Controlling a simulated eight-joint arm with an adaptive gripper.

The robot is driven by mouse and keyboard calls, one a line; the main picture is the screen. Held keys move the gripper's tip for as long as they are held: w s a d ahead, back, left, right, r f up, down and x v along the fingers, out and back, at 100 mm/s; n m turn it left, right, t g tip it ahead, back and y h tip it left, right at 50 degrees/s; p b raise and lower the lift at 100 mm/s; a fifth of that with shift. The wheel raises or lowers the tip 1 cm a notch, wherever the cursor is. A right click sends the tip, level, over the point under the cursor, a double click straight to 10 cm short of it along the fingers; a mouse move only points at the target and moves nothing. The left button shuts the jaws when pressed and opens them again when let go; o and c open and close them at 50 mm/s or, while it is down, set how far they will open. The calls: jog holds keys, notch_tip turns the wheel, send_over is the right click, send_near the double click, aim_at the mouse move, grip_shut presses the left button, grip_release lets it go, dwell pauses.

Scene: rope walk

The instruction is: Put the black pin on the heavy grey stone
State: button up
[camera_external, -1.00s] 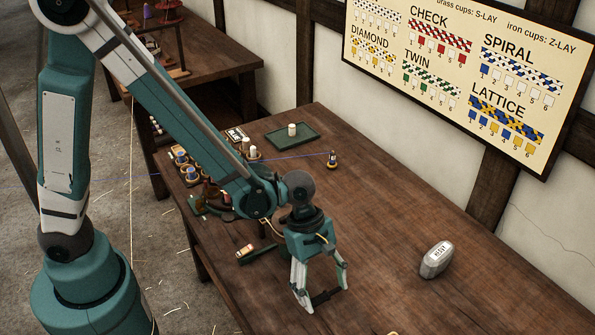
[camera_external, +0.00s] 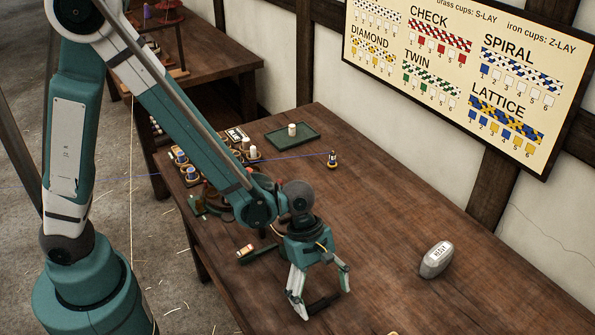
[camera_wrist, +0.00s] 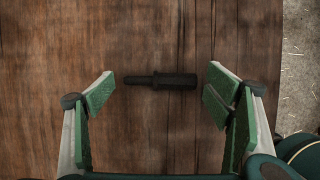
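The black pin (camera_wrist: 160,81) lies flat on the wooden table in the wrist view, its thin end to the left and thicker end to the right. In the external view it shows as a dark bar (camera_external: 325,301) by the fingertips. My gripper (camera_wrist: 160,90) is open, with green pads on either side of the pin and a gap at each end. It also shows in the external view (camera_external: 322,296), pointing down low over the table. The heavy grey stone (camera_external: 437,260), with lettering on top, rests on the table to the right of my gripper.
A green tray (camera_external: 280,140) with a white spool (camera_external: 292,129) is at the far end of the table. A small spool (camera_external: 332,160) with a blue thread stands nearby. Several cups and spools line the left edge. The table between gripper and stone is clear.

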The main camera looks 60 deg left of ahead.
jog(key=shift+r, duration=0.1)
dwell(0.3)
jog(key=p+v, duration=0.2)
jog(key=v, duration=1)
jog(key=shift+p, duration=0.3)
jog(key=shift+r, duration=0.15)
dwell(0.4)
jog(key=s+a+r+m+t+y, duration=0.1)
jog(key=s+a+r+m+t, duration=0.1)
jog(key=a+r+m, duration=0.35)
jog(key=s+a+r+m+t+y, duration=0.1)
jog(key=a+r+m+t, duration=0.15)
jog(key=a+r, duration=0.6)
jog(key=s+a+r+m+t+y, duration=0.1)
jog(key=s+a+m, duration=0.3)
jog(key=a, duration=0.4)
jog(key=s+a+r+m+t+y, duration=0.1)
jog(key=s+a+r+m, duration=0.1)
jog(key=s+a+m, duration=0.3)
jog(key=shift+s+a+r+m+y, duration=0.3)
jog(key=shift+s+a+m, duration=0.1)
jog(key=shift+a, duration=1.2)
